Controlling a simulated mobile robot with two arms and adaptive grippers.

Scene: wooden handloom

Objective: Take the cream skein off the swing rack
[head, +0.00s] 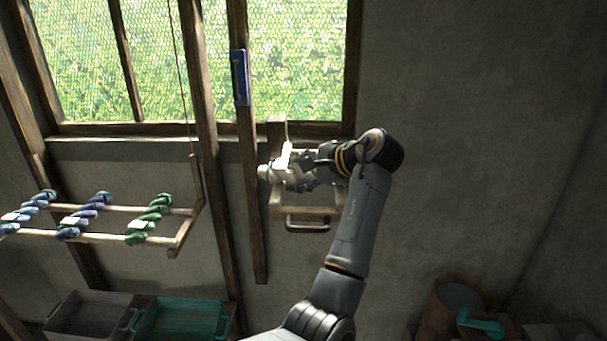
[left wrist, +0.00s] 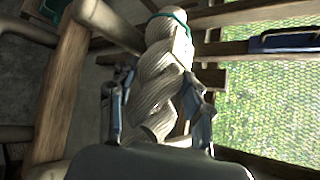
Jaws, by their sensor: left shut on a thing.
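The cream skein (left wrist: 165,80) is a thick twisted hank with a teal tie near its top in the left wrist view. It stands between the two fingers of my left gripper (left wrist: 160,105), which is shut on it. In the head view the skein (head: 289,172) is pale and partly covered by the gripper (head: 300,172). A wooden frame with a lower bar (head: 305,213) is right by it, probably the swing rack. A round-ended wooden bar (left wrist: 105,22) passes close beside the skein in the wrist view. I cannot tell whether the skein is still around a bar.
A hanging rack (head: 100,238) at left carries blue and green skeins (head: 150,219). A blue piece (head: 240,78) is on the window post. Grey (head: 88,316) and teal (head: 182,319) crates stand below. A bucket (head: 452,305) is at lower right. The right wall is bare.

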